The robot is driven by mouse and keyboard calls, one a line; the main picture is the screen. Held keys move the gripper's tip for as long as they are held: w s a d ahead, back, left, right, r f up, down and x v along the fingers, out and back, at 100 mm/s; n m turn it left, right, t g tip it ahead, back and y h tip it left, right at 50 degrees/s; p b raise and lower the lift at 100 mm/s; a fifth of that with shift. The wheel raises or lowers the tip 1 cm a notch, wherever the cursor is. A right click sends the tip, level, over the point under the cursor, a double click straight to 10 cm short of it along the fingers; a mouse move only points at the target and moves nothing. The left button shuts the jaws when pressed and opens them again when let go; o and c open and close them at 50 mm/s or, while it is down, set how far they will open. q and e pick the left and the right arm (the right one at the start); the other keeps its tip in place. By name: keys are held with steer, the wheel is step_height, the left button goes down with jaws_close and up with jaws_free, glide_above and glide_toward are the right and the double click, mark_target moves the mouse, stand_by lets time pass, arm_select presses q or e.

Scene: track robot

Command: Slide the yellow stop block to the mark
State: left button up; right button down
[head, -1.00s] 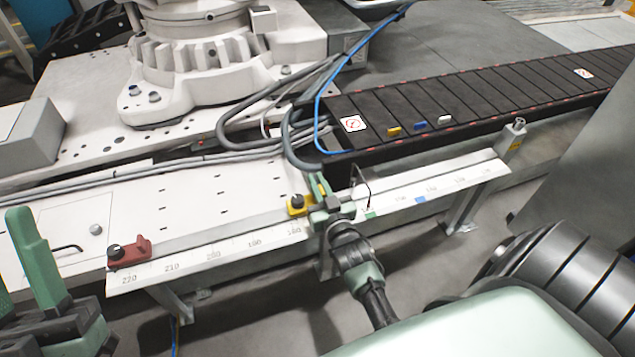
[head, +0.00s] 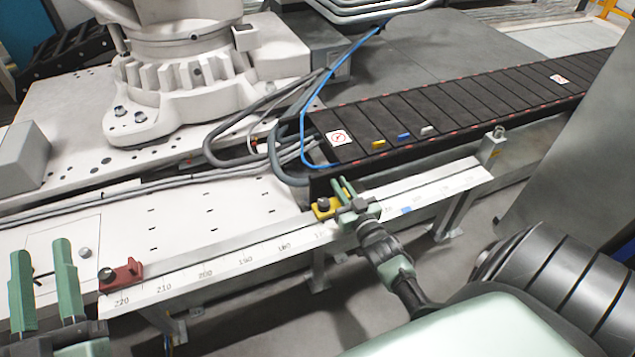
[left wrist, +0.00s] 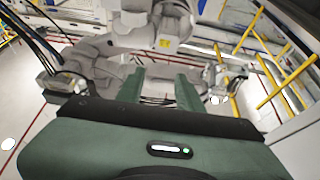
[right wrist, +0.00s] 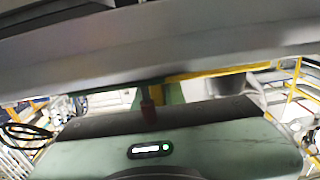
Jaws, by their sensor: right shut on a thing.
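The yellow stop block (head: 323,208) with a black knob sits on the pale rail (head: 225,258), just right of the 180 figure. My right gripper (head: 346,192) is shut on it from its right side, and its fingers hide part of it. A blue mark (head: 407,210) shows on the rail's scale to the right of the gripper. A green mark is hidden behind my gripper. My left gripper (head: 45,285) is open and empty at the left; its parted fingers also show in the left wrist view (left wrist: 160,92). The right wrist view is mostly filled by a grey beam.
A red stop block (head: 121,273) with a black knob sits at the rail's left end. A post (head: 493,145) stands at its right end. Behind the rail runs a black conveyor (head: 450,112) with small coloured tabs. Cables and a blue hose (head: 308,130) hang near the conveyor's left end.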

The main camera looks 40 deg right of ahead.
steer(key=d, duration=0.2)
steer(key=s+d, duration=0.1)
steer(key=d, duration=0.4)
steer(key=shift+s, duration=0.35)
arm_select(q)
steer(key=shift+w+f+g, duration=0.2)
steer(key=shift+f+g, duration=0.1)
steer(key=shift+f, duration=0.2)
arm_select(e)
steer(key=shift+s+d, duration=0.15)
steer(key=shift+d, duration=0.5)
steer(key=c, duration=1.5)
jaws_free()
steer(key=shift+s+a, duration=0.1)
steer(key=shift+s, duration=0.05)
